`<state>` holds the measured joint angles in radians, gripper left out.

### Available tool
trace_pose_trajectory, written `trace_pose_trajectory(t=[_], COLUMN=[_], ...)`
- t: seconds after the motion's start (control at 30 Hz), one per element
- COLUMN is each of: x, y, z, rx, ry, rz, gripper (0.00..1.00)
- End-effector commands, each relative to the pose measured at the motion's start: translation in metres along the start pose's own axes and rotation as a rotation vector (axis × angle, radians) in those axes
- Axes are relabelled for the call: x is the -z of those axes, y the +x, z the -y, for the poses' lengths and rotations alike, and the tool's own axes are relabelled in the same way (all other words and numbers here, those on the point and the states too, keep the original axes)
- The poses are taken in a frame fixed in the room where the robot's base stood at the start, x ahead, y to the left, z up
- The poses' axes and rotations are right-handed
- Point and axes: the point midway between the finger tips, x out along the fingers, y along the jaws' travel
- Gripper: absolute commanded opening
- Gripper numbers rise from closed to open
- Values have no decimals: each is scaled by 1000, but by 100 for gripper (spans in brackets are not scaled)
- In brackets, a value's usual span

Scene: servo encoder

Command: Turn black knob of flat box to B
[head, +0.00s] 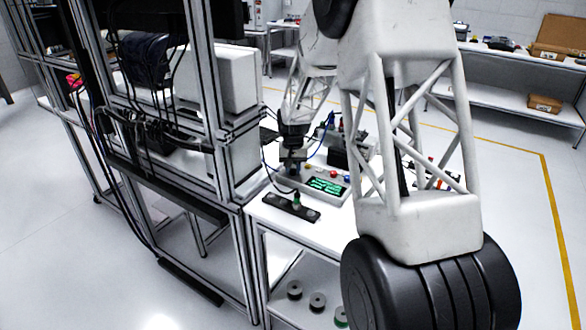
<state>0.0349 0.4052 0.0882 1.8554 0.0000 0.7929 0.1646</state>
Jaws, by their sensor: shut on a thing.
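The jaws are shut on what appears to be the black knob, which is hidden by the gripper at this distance. The knob's pointer and the letter B cannot be made out.
A black strip with a green-topped plug (297,201) lies at the bench's front, with a cable rising from it. A dark device (345,152) and blue cables stand behind the box. A metal rack (218,130) stands close on the left. Grey spools (317,301) sit on the lower shelf.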

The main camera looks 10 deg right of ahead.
Motion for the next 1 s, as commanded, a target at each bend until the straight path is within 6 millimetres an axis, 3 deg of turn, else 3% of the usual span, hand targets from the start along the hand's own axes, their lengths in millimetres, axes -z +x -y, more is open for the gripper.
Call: trace_pose_trajectory(t=[0.37, 1.0], x=[0, 0], y=[-1, -1], z=[0, 0], rx=[0, 0], ry=[101, 597], rz=[0, -1], gripper=[2, 2])
